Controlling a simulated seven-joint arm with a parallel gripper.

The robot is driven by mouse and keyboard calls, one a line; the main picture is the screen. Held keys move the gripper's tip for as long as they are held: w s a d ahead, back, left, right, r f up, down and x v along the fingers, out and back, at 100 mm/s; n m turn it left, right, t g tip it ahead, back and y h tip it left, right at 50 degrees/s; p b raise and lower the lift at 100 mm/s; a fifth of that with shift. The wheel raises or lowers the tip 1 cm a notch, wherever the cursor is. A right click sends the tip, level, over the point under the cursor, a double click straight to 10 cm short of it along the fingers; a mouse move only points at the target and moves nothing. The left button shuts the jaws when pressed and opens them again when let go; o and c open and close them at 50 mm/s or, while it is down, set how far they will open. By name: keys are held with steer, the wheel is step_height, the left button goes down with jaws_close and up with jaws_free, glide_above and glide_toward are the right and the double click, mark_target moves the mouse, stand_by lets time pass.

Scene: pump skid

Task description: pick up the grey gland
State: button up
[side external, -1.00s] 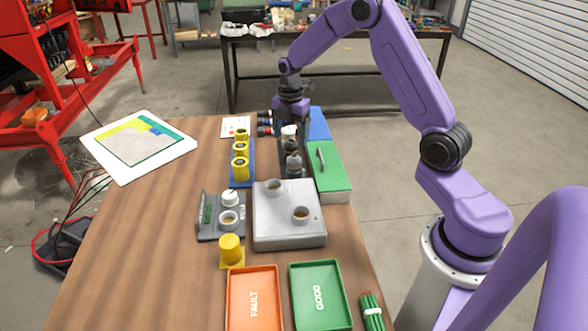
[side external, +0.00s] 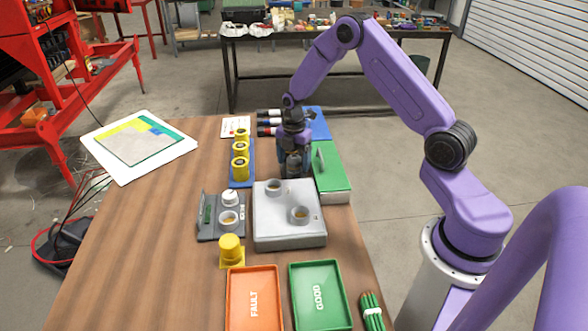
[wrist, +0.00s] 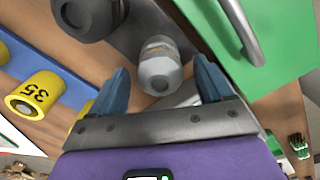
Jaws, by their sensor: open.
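The grey gland (wrist: 160,65) shows in the wrist view as a light grey, ridged, rounded piece standing between my two blue fingers. My gripper (wrist: 161,72) is open, with one finger to each side of the gland and a visible gap on both sides. In the side view my gripper (side external: 294,158) points down over the row of glands behind the grey metal box, and hides most of them. A darker gland (wrist: 88,16) stands beside the grey one at the top of the wrist view.
A green box with a metal handle (side external: 333,168) stands close to the right of my gripper. Yellow cylinders (side external: 240,168) on a blue strip stand to the left. A grey box with two cups (side external: 290,232) and orange (side external: 232,300) and green (side external: 345,300) trays lie nearer the camera.

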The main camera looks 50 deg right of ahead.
mark_target(295, 158)
steer(key=c, duration=1.2)
steer(key=shift+r, duration=0.2)
steer(key=shift+c, duration=0.2)
steer(key=shift+r, duration=0.25)
steer(key=r, duration=0.3)
steer(key=shift+s+a, duration=0.1)
steer(key=shift+s, duration=0.15)
steer(key=s+a+r, duration=0.3)
steer(key=s+r, duration=0.6)
steer(key=s, duration=0.4)
steer(key=shift+a+r, duration=0.1)
steer(key=shift+a, duration=0.05)
